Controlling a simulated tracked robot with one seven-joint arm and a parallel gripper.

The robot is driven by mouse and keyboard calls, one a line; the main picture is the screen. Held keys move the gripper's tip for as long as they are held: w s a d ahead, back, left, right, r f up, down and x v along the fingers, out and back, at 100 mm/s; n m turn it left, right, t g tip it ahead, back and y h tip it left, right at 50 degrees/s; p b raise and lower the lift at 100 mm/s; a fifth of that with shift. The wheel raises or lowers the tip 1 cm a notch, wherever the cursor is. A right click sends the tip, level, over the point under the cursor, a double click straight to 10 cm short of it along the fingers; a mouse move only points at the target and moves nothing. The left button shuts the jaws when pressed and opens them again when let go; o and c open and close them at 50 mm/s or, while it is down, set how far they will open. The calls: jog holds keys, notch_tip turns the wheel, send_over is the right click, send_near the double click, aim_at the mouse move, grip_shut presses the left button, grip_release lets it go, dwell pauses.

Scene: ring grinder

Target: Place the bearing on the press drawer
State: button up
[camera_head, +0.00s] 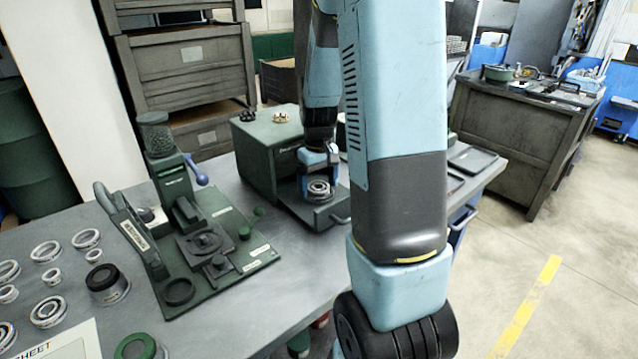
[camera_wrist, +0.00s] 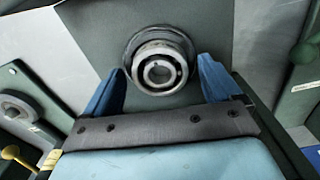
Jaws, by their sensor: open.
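The bearing (camera_head: 319,188) is a silver ring. It sits on the pulled-out press drawer (camera_head: 296,204) of the green box-shaped press (camera_head: 272,148). In the wrist view the bearing (camera_wrist: 160,72) lies on a round seat on the dark green drawer surface (camera_wrist: 205,28). My gripper (camera_head: 318,172) is over the drawer, at the bearing. In the wrist view the blue fingers of my gripper (camera_wrist: 160,85) are spread on either side of the bearing, with gaps showing between them and the ring.
A green grinder fixture (camera_head: 200,245) with a blue-handled lever stands left of the press. Several bearings and rings (camera_head: 48,312) lie on the grey table's left part. A dark tray (camera_head: 473,160) lies at the right.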

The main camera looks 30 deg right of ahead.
notch_tip(320, 180, up, 11)
jog(key=s+a+r+t, duration=0.2)
jog(key=s+a+r, duration=0.1)
jog(key=s, duration=0.4)
jog(key=s+a+r+t, duration=0.1)
jog(key=s+a+r, duration=0.3)
jog(key=s+a, duration=0.1)
jog(key=s+a+r+m+t, duration=0.1)
jog(key=s+a+r, duration=0.3)
jog(key=s, duration=0.4)
jog(key=shift+s+r+t, duration=0.25)
jog(key=shift+s+t, duration=0.1)
jog(key=shift+t, duration=0.45)
